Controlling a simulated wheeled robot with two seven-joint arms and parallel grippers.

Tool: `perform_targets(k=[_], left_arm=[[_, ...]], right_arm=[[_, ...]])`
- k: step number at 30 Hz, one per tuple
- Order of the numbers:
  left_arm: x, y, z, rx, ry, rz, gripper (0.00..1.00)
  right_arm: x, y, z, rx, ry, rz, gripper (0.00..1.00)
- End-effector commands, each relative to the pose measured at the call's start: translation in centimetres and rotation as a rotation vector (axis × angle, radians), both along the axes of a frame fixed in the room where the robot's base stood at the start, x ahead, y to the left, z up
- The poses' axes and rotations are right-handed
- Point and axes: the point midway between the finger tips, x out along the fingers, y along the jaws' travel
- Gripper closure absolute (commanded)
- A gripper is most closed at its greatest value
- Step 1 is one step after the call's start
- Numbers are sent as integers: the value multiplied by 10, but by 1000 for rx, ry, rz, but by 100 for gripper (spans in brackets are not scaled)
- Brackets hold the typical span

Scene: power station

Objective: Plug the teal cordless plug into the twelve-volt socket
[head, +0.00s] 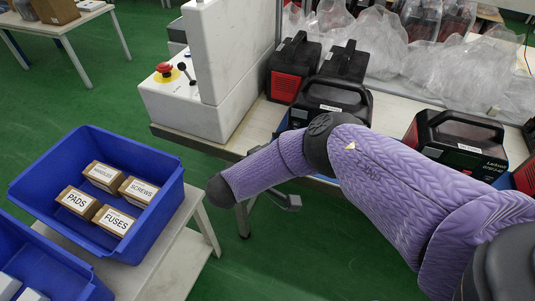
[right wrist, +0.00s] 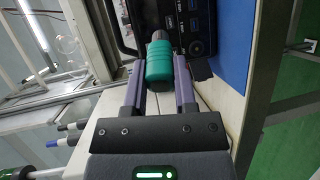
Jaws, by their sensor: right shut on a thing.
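The teal plug (right wrist: 159,68) is gripped between the two purple fingers of my right gripper (right wrist: 159,85) in the right wrist view. Its grey tip points at the dark front panel of a power station (right wrist: 176,16). A round socket (right wrist: 197,47) shows on the panel to the right of the plug, with small ports above it. I cannot read which is the twelve-volt socket, and the plug hides part of the panel. I cannot tell whether the tip touches it. My right arm crosses the head view and hides the plug and gripper there. My left gripper is not in view.
Black power stations (head: 458,140) and clear plastic bags (head: 375,45) stand on the bench. A white machine with a red button (head: 165,69) is at its left. A blue bin (head: 150,215) with labelled boxes sits on a side table (head: 175,262). Green floor lies between.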

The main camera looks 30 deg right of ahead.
Motion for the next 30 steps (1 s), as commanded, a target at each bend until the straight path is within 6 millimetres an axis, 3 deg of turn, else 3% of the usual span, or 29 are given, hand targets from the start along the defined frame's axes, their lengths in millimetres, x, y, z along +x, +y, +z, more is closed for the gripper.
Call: perform_targets(k=[1,5,7,8,12,18,30], left_arm=[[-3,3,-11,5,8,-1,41],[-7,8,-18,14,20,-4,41],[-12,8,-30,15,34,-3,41],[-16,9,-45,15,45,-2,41],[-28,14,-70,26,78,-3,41],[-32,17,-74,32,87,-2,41],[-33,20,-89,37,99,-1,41]], right_arm=[[-1,-7,-17,-10,3,10,100],[4,-14,-28,-35,-7,64,100],[7,-20,-44,-61,-17,118,100],[10,-23,-61,-83,-23,173,100],[14,-18,-86,-136,-69,364,100],[17,-12,-85,-157,-98,444,100],[39,-35,-84,-156,-100,441,100]])
